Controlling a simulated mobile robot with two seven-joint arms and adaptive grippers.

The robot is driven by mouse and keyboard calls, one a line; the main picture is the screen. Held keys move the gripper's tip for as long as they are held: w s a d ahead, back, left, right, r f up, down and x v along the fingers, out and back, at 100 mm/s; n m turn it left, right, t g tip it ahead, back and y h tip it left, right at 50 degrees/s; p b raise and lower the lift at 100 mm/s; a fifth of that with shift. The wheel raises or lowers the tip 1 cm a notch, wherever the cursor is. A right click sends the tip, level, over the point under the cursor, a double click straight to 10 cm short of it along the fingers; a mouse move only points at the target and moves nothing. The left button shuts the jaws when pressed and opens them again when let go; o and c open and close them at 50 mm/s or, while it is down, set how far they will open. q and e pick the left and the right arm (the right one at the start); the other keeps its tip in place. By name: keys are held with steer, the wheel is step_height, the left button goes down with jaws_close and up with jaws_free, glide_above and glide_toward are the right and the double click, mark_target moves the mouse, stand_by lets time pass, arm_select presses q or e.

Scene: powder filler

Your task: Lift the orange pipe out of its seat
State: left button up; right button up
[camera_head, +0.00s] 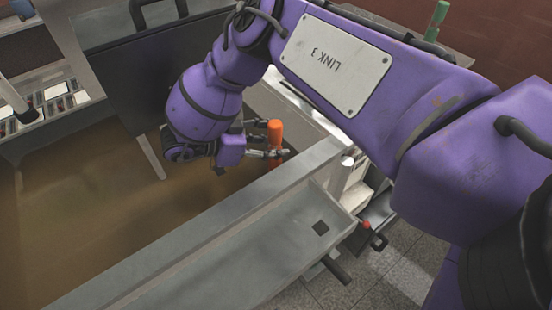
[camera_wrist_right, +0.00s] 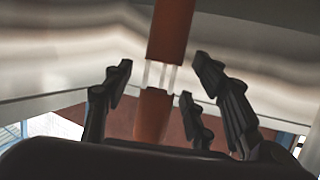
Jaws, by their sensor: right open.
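The orange pipe (camera_head: 275,133) stands upright at the end of my right gripper (camera_head: 264,141), close to the grey rail in the head view. In the right wrist view the pipe (camera_wrist_right: 171,28) runs from the top edge down the middle. It has a pale, clear-looking section and a darker orange part below. The fingers of my right gripper (camera_wrist_right: 160,88) are open, spread to the left and right of the pipe, with visible gaps. Whether any finger touches it I cannot tell. The pipe's seat is hidden. My left gripper is not in view.
A long grey rail (camera_head: 200,228) crosses the front, and a brown surface (camera_head: 80,215) lies to its left. A dark panel with a handle (camera_head: 115,65) stands behind. A green bottle-like thing (camera_head: 439,14) is at the top right. Tiled floor (camera_head: 395,275) shows below right.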

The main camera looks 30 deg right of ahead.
mark_target(275, 123)
steer(key=shift+d+f, duration=0.15)
steer(key=shift+d, duration=0.15)
steer(key=c, duration=1.2)
step_height(275, 123, up, 9)
steer(key=shift+r+p, duration=0.1)
steer(key=shift+p, duration=0.3)
steer(key=shift+c, duration=0.2)
steer(key=shift+r, duration=0.45)
